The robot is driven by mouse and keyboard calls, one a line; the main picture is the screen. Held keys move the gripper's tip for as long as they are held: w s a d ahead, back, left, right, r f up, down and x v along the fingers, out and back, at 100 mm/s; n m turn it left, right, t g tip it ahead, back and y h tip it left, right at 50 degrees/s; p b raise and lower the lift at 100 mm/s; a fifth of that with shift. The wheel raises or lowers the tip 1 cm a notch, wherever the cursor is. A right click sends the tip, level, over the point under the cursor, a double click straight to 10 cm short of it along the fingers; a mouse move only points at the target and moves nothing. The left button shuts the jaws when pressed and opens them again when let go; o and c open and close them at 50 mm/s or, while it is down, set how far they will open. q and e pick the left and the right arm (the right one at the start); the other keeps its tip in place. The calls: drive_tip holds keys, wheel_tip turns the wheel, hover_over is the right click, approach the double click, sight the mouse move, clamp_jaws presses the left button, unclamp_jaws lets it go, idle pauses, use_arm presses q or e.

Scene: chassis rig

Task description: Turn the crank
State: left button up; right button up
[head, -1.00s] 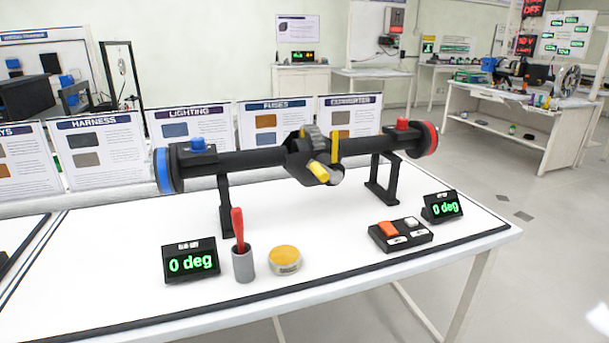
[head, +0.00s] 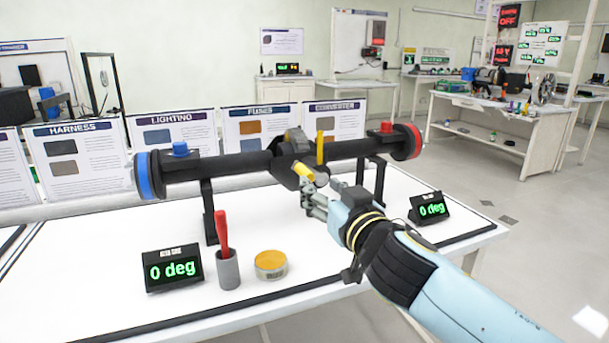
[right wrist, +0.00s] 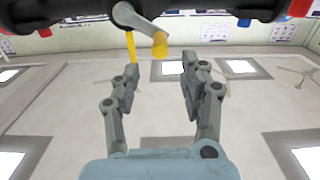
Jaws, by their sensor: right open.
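The crank's yellow handle (head: 304,171) sticks out from the middle of the black axle (head: 235,164), which lies across two black stands. In the right wrist view the handle (right wrist: 160,45) hangs on a grey crank arm (right wrist: 132,18). My right gripper (head: 306,193) is just below and in front of the handle. In the right wrist view its fingers (right wrist: 158,75) are apart with nothing between them, and the handle shows beyond the gap. I cannot tell from the views that they touch. My left gripper is not in view.
Two displays, left (head: 173,268) and right (head: 429,207), read 0 deg. A grey cup (head: 228,270) with a red-handled tool and a round yellow-topped tin (head: 271,264) stand at the table front. Signboards (head: 172,131) stand behind the axle.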

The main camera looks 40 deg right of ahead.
sight(304, 167)
drive_tip(key=p+x, duration=0.1)
drive_tip(key=x, duration=0.8)
clamp_jaws()
